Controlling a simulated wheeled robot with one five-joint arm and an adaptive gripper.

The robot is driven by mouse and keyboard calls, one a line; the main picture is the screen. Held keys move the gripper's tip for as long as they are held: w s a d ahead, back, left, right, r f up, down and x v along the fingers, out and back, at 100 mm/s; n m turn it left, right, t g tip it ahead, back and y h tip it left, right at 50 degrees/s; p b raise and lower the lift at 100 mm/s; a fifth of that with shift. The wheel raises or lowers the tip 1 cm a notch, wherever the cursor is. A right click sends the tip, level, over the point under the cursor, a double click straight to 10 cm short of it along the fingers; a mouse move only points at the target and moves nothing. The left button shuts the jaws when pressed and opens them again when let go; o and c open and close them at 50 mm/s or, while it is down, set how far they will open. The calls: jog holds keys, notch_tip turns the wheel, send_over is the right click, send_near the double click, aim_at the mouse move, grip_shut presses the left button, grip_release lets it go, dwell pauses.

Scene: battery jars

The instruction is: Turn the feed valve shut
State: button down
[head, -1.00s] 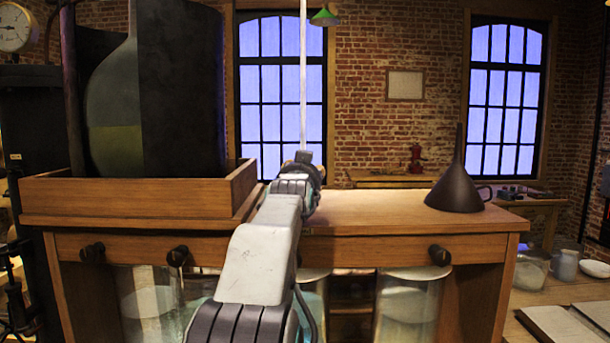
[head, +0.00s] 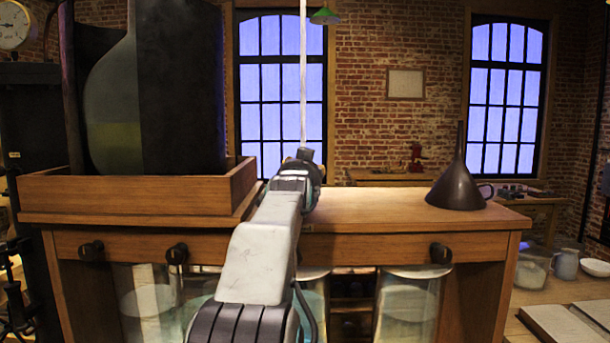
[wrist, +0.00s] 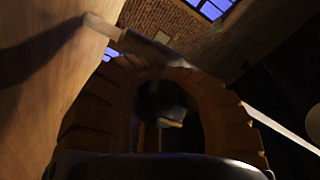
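My gripper shows in the head view (head: 303,160) from behind, at the foot of a thin pale upright pipe (head: 303,75) over the bench top; my wrist hides much of that spot. In the wrist view, the ribbed brown fingers of my gripper (wrist: 150,66) arch in from both sides towards each other. A dark rounded bar (wrist: 148,46) with a pale rod at its end crosses at the fingertips. It may be the feed valve's handle, but the view is dark. I cannot tell whether the fingers press on it. A dark shape with a pale end is visible between the fingers.
A wooden bench (head: 400,208) carries a large dark vessel in a wooden tray (head: 120,195) at left and a dark funnel (head: 458,185) at right. Dark knobs line its front, with glass jars (head: 408,300) below. The bench top between gripper and funnel is clear.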

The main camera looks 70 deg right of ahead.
jog(key=c, duration=1.9)
grip_release()
jog(key=shift+c, duration=0.2)
jog(key=o, duration=0.3)
jog(key=shift+s+a, duration=0.1)
jog(key=shift+a, duration=0.1)
jog(key=o, duration=0.7)
jog(key=shift+c, duration=0.2)
jog(key=v, duration=1.2)
jog(key=shift+r, duration=0.15)
